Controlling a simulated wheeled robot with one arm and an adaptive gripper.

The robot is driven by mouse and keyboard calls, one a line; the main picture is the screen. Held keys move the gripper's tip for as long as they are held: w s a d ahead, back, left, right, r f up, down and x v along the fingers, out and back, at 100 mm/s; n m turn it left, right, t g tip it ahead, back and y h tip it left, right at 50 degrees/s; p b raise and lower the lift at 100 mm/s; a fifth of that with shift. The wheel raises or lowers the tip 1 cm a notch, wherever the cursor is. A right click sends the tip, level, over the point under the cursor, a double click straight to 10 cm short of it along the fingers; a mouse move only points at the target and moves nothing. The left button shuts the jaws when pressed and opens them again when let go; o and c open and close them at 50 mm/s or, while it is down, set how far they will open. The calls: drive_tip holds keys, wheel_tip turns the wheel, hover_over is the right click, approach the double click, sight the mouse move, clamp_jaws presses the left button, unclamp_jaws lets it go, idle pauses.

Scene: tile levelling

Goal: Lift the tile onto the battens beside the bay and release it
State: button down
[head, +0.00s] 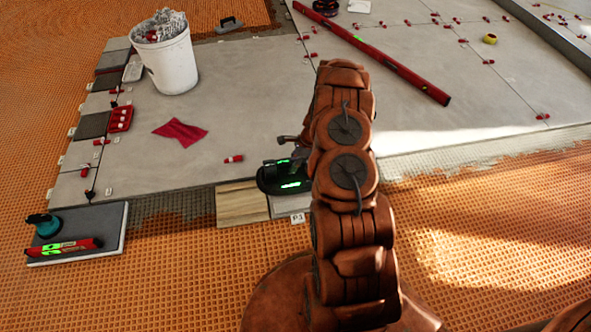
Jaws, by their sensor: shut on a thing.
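My gripper (300,152) is mostly hidden behind my arm, with its fingers low over the slab's front edge. It is shut on a black lifter-like tool with green lights (268,178); the grip itself is hard to see. A small grey tile (282,207) shows below the tool, with a white P1 label (297,218) at its front. Whether the tool touches the tile is unclear. A pale wood-look piece (240,207) lies to its left. Dark ribbed adhesive (185,215) shows further left, along the edge. I cannot make out separate battens.
A grey tile (82,225) at the lower left bears a teal cup tool (44,226) and a red level (65,247). A white bucket (168,62), red cloth (181,132) and long red level (385,58) lie on the tiled floor. Orange matting in front is clear.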

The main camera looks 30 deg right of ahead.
wheel_tip(320, 180, up, 8)
drive_tip(key=shift+p, duration=0.9)
wheel_tip(320, 180, up, 7)
drive_tip(key=p, duration=0.5)
idle(0.4)
drive_tip(key=shift+w+f, duration=0.1)
drive_tip(key=shift+w, duration=0.05)
